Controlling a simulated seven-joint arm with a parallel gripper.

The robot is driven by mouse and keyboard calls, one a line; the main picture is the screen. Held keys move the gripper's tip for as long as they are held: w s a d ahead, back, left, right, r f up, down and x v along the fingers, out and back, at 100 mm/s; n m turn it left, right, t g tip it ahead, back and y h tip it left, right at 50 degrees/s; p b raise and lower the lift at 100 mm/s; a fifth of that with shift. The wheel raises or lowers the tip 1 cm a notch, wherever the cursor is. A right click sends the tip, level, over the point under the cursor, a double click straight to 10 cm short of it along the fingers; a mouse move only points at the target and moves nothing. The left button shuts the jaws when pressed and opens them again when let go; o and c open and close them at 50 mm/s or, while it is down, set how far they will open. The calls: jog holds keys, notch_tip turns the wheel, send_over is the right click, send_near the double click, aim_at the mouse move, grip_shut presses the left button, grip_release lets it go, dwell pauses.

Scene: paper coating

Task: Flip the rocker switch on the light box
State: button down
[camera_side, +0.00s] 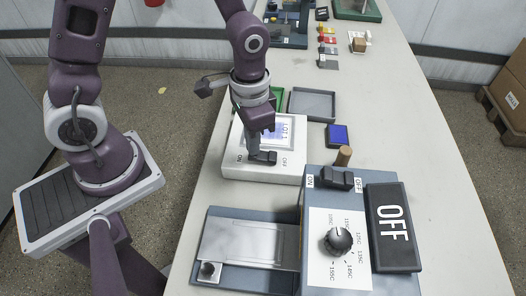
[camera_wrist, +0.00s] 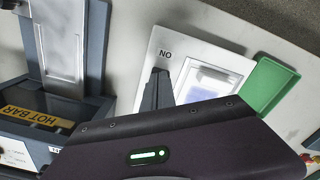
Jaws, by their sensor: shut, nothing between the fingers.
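The light box (camera_side: 237,169) is a low white box on the bench in the middle of the side view, with a lit screen (camera_side: 280,130) on top. Its black rocker switch (camera_side: 265,158) sits between the ON and OFF labels near the front edge. My gripper (camera_side: 253,152) is shut and empty, pointing down at the ON side of the switch. I cannot tell whether it touches the switch. In the wrist view the light box (camera_wrist: 228,60) shows behind my gripper body; the gripper's dark fingers (camera_wrist: 157,88) stand by the ON label and hide the switch.
A blue-grey hot bar machine (camera_side: 385,270) with a knob, its own rocker switch (camera_side: 335,179) and an OFF sign (camera_side: 393,225) stands at front right. A wooden peg (camera_side: 343,156), a blue pad (camera_side: 338,135) and a grey tray (camera_side: 312,104) lie nearby.

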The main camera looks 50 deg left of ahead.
jog(key=shift+f, duration=0.3)
jog(key=shift+r, duration=3.55)
jog(key=s+a+r+n+t, duration=0.1)
jog(key=s+a+r+t, duration=0.1)
jog(key=s+r, duration=0.3)
jog(key=s+a+r+n+t, duration=0.2)
jog(key=s+r, duration=0.4)
jog(key=r, duration=0.3)
jog(key=shift+s+a+t, duration=0.3)
jog(key=shift+a+t, duration=0.15)
jog(key=shift+t, duration=0.35)
